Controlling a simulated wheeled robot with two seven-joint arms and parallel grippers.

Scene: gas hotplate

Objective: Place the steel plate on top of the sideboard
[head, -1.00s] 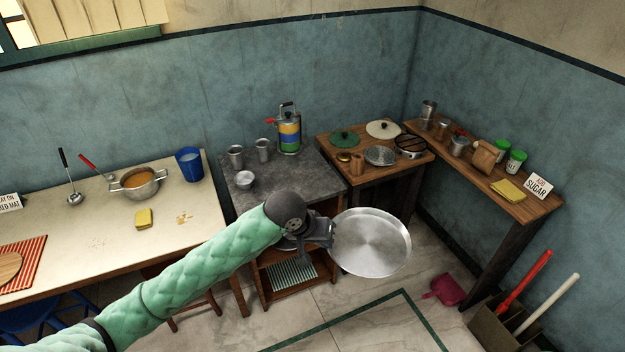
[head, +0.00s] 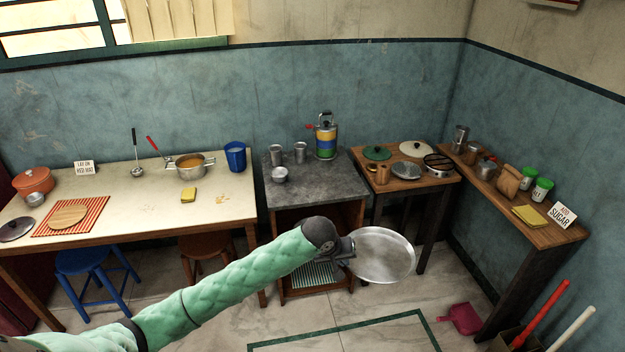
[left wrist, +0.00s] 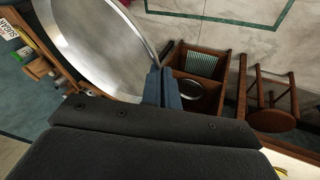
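The steel plate (head: 383,256) is a round, shallow, shiny disc. My left gripper (head: 348,248) is shut on its left rim and holds it in the air, in front of the grey-topped cabinet and the small wooden table. In the left wrist view the fingers (left wrist: 164,88) pinch the edge of the plate (left wrist: 95,45). The grey-topped cabinet (head: 318,187), which looks like the sideboard, has open shelves below; two steel cups (head: 300,152), a small steel bowl (head: 279,174) and a striped kettle-like vessel (head: 325,140) stand on its top. My right gripper is not in view.
The small wooden table (head: 412,182) at the right holds lids, a pan and cups. A wall shelf-table (head: 562,235) holds jars and a sugar sign. The cream table (head: 125,215) at the left holds a pot and a blue cup. The grey top's front right is bare.

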